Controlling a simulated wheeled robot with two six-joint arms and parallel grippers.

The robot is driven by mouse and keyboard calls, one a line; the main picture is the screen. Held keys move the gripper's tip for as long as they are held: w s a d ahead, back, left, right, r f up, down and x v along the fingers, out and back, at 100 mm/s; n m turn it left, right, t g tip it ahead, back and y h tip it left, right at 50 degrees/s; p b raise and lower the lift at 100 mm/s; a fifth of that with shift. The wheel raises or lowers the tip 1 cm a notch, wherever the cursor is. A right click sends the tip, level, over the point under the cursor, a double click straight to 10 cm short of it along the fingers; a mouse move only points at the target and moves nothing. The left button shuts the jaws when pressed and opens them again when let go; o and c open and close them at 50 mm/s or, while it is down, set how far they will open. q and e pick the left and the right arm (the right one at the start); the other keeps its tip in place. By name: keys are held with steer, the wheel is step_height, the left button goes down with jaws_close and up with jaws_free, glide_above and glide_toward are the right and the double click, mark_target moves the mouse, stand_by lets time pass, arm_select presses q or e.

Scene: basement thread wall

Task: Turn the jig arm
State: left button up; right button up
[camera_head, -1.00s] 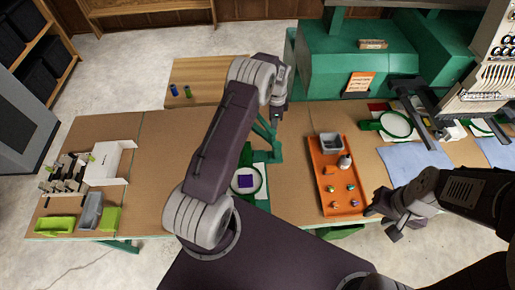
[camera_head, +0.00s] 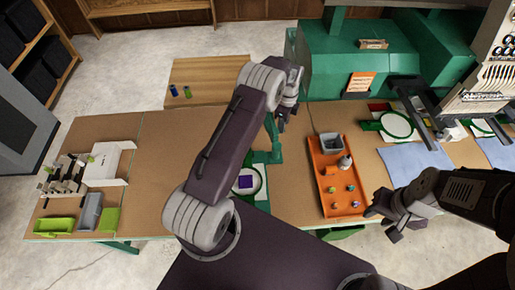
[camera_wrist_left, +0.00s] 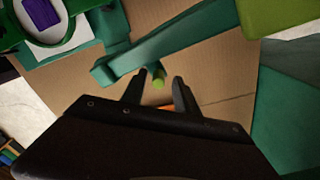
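The green jig arm (camera_head: 273,135) stands over the bench beside a green hoop frame (camera_head: 261,182) holding white cloth with a purple square (camera_head: 246,182). My right gripper (camera_head: 384,219) is open and empty, right of the orange tray.
The orange tray (camera_head: 322,183) holds a grey bin and several small spools. A green machine (camera_head: 350,60) stands behind it. A blue cloth (camera_head: 412,160) and another hoop (camera_head: 396,125) lie at right. White and lime bins (camera_head: 54,225) stand at left. The left bench (camera_head: 165,170) has clear room.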

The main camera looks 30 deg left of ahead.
arm_select(q)
step_height(320, 180, up, 6)
steer(key=p, duration=0.4)
steer(key=shift+s+r, duration=0.1)
